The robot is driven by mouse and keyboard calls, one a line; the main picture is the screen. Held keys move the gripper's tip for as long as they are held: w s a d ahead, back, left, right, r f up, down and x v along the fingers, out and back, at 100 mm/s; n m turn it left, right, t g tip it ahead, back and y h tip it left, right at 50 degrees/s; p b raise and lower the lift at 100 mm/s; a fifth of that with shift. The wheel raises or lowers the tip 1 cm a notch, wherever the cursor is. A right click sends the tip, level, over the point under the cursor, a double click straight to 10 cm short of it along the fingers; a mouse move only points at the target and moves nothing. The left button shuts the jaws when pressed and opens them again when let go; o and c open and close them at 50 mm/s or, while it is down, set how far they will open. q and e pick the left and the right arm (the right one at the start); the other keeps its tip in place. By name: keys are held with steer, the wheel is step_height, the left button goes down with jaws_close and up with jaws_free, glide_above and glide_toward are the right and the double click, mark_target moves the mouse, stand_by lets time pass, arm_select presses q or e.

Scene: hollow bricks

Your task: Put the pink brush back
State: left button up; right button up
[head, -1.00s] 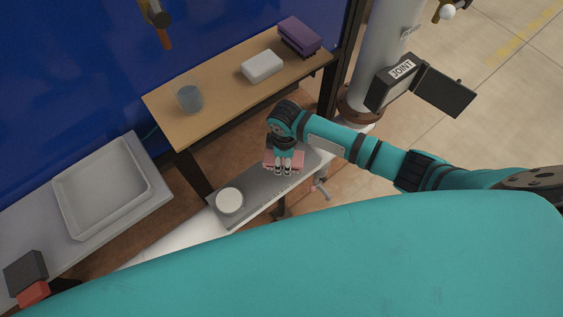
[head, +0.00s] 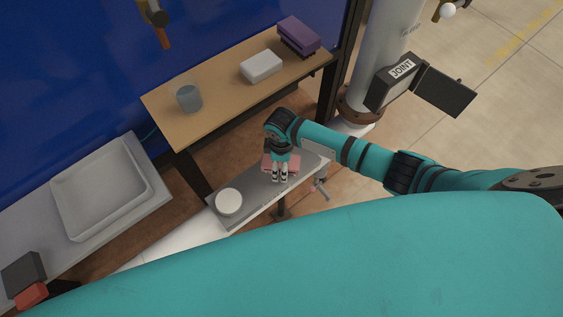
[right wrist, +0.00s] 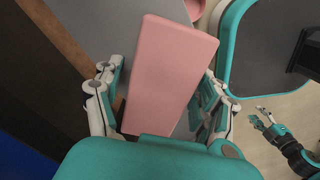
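The pink brush (head: 294,165) lies on the narrow grey shelf (head: 255,205), partly hidden by my right gripper (head: 280,179). In the right wrist view the brush (right wrist: 170,70) is a flat pink block, tilted, between the two fingers of my right gripper (right wrist: 163,105). A gap shows beside the left finger; the right finger is close to the brush's edge, and I cannot tell if it touches. The gripper looks open around it. My left gripper (right wrist: 258,117) shows small in the right wrist view, its fingers apart and empty.
A white round item (head: 229,202) sits on the shelf left of the brush. The wooden bench (head: 220,115) holds a glass (head: 189,98), a white block (head: 262,66) and a purple item (head: 299,36). A grey tray (head: 102,190) is at left. A large pipe (head: 385,45) stands at right.

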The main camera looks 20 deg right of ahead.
step_height(320, 180, up, 12)
steer(key=p, duration=0.1)
steer(key=shift+p, duration=0.3)
steer(key=shift+r, duration=0.1)
stand_by(0.3)
